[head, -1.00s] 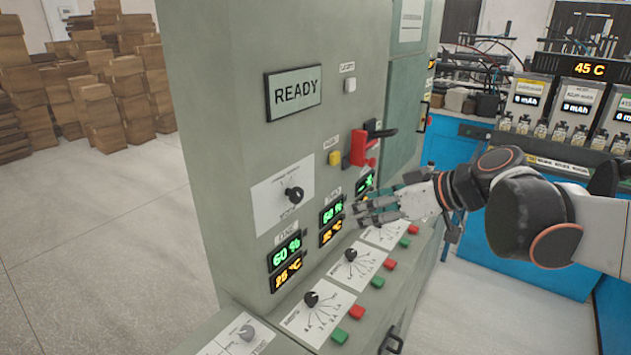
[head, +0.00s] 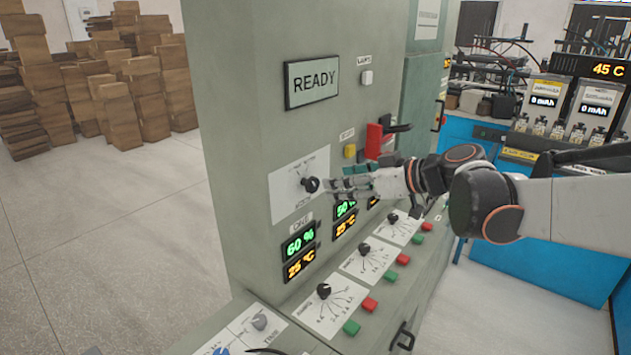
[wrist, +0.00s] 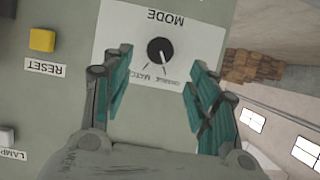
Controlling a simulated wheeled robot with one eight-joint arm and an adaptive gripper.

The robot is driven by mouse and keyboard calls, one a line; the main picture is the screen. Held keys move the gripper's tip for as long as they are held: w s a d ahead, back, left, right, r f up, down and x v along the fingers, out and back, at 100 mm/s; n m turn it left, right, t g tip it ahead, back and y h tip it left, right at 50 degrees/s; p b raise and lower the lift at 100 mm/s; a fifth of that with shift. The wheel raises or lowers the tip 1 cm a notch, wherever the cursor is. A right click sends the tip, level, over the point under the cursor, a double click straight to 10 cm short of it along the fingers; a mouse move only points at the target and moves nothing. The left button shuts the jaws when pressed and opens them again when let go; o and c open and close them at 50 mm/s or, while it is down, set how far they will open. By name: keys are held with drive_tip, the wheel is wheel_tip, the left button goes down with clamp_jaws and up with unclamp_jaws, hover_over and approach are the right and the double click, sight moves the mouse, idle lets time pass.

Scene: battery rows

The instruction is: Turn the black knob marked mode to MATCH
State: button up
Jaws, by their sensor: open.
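The black mode knob (head: 311,185) sits on a white label plate (head: 285,192) on the upright face of the grey-green cabinet. In the wrist view the knob (wrist: 160,51) appears upside down, with MODE above it and MATCH and another, hard-to-read word below it. Its white pointer line faces down in that picture, near the marks. My gripper (head: 335,188) is open and empty, just right of the knob in the head view. In the wrist view its teal-padded fingers (wrist: 156,90) stand apart, with the knob beyond and between them. I see no contact.
A yellow RESET button (wrist: 42,39) and a red switch (head: 374,141) are close by on the cabinet. A READY display (head: 313,82) is above. Lower knobs, such as one (head: 323,291), and red and green buttons cover the sloped ledge. Open floor lies left.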

sight(315, 185)
drive_tip(key=b+x, duration=0.2)
drive_tip(key=x, duration=0.6)
drive_tip(key=shift+f, duration=0.15)
drive_tip(key=c, duration=1.1)
